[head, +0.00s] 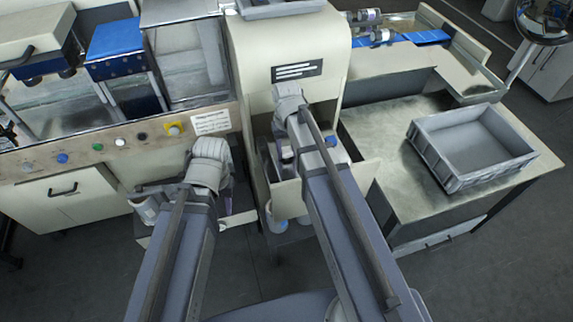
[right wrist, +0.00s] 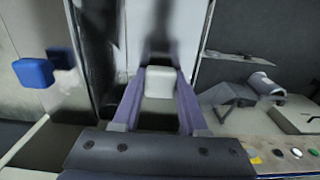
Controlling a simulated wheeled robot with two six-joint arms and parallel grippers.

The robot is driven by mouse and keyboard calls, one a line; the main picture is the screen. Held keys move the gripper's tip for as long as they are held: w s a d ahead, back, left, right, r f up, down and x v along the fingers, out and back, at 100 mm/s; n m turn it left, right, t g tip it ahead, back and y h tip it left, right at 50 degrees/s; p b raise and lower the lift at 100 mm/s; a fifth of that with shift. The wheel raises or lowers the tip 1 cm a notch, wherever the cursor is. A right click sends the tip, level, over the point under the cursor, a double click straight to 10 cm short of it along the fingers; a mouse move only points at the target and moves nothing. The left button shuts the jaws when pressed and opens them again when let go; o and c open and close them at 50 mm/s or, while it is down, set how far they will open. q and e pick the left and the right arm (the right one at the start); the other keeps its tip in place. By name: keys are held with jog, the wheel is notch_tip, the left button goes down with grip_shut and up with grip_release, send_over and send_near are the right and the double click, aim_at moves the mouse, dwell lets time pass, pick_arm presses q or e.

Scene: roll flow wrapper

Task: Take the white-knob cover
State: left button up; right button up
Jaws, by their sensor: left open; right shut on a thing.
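The white knob (right wrist: 158,83) of the cover sits between the two purple fingers of my right gripper (right wrist: 160,88) in the right wrist view. The fingers are shut on it. The cover's panel is not clear behind the knob. In the head view my right gripper (head: 287,153) reaches into the open compartment (head: 262,190) under the cream column, and its arm hides most of what it holds. My left gripper (head: 229,201) hangs left of that compartment, apart from it.
A blue knob (head: 331,141) is right of my right gripper and also shows in the right wrist view (right wrist: 33,72). A grey crate (head: 455,180) stands on the right table. A control panel with several buttons (head: 97,146) runs along the left machine. White bottles stand below the compartment.

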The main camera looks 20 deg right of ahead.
grip_shut()
dwell(0.8)
